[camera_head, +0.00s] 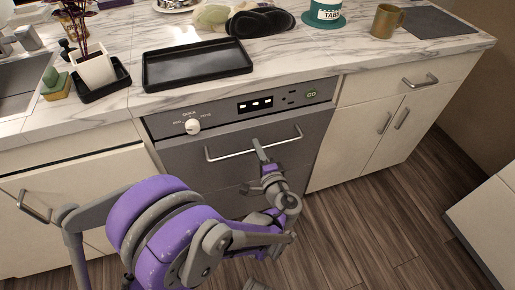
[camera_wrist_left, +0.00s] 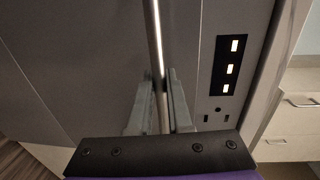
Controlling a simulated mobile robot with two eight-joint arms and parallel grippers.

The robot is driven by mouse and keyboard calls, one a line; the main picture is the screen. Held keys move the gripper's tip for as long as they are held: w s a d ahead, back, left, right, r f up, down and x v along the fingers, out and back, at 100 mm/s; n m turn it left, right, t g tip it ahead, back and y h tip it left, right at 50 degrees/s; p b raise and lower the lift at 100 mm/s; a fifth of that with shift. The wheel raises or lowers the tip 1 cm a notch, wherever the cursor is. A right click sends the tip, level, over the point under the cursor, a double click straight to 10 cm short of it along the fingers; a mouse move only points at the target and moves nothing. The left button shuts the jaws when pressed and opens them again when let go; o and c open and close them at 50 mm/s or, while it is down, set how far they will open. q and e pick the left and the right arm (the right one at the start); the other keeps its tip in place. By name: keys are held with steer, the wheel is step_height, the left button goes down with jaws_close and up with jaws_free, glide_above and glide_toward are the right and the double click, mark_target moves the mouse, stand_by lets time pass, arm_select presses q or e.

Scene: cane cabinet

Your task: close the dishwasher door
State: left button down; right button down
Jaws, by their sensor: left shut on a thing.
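The dishwasher door (camera_head: 180,160) is a dark grey panel under the counter. It stands upright and looks flush or nearly flush with the cabinet; I cannot tell whether a small gap remains. A silver bar handle (camera_head: 225,154) runs across its upper part. My left gripper (camera_head: 261,150) is at the handle, right of its middle. In the left wrist view, the handle bar (camera_wrist_left: 154,35) runs between the two fingers of my left gripper (camera_wrist_left: 160,90), which is shut on it. My right gripper is not in view.
The control panel (camera_head: 225,112) with a white knob (camera_head: 192,126) sits above the door. A black tray (camera_head: 197,66) lies on the marble counter. Cabinets (camera_head: 390,115) flank the dishwasher on the right. Wooden floor (camera_head: 385,215) is clear at right, up to a pale cabinet (camera_head: 490,215).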

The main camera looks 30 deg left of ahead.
mark_target(252, 136)
arm_select(q)
steer(key=shift+w+a+r+g+h+p, duration=0.15)
steer(key=shift+w+a+r+p, duration=0.1)
steer(key=shift+w+a+p, duration=0.3)
steer(key=shift+w+a+r+g+h+p, duration=0.15)
steer(key=shift+w+a+r+p, duration=0.1)
steer(key=shift+w+a+p, duration=0.25)
steer(key=shift+a, duration=0.3)
steer(key=shift+f, duration=0.1)
steer(key=c, duration=0.8)
jaws_free()
steer(key=shift+w, duration=0.15)
steer(key=shift+c, duration=0.2)
